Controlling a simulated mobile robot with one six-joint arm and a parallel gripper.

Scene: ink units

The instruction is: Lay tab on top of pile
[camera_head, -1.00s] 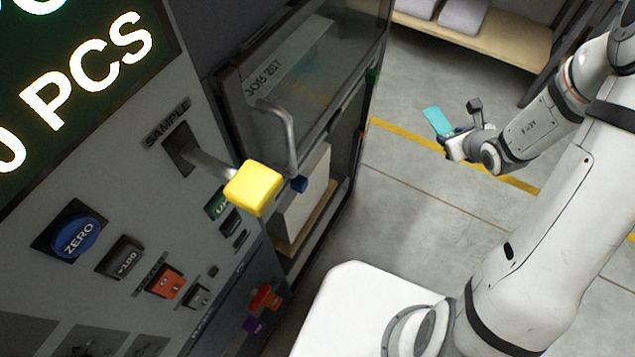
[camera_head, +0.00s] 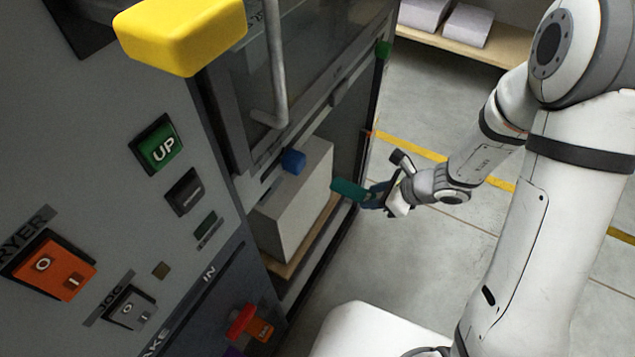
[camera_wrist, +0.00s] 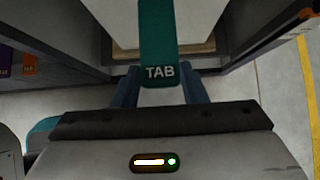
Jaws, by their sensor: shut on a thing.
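The teal tab (camera_head: 347,189) is a thin flat strip held out in front of my gripper (camera_head: 372,194), pointing left toward the machine's opening. In the wrist view the tab (camera_wrist: 158,45), lettered "TAB", sits between the two blue fingers of my gripper (camera_wrist: 160,88), which is shut on it. The pile (camera_head: 290,212) is a tall pale stack on a wooden board inside the machine bay. In the wrist view the pile (camera_wrist: 205,20) shows ahead, partly behind the tab. In the head view the tab is just right of the pile, and apart from it as far as I can tell.
A blue block (camera_head: 294,161) is at the pile's upper edge. A bent metal handle (camera_head: 276,80) and the glass guard (camera_head: 325,60) are above. Open floor (camera_head: 420,250) lies right.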

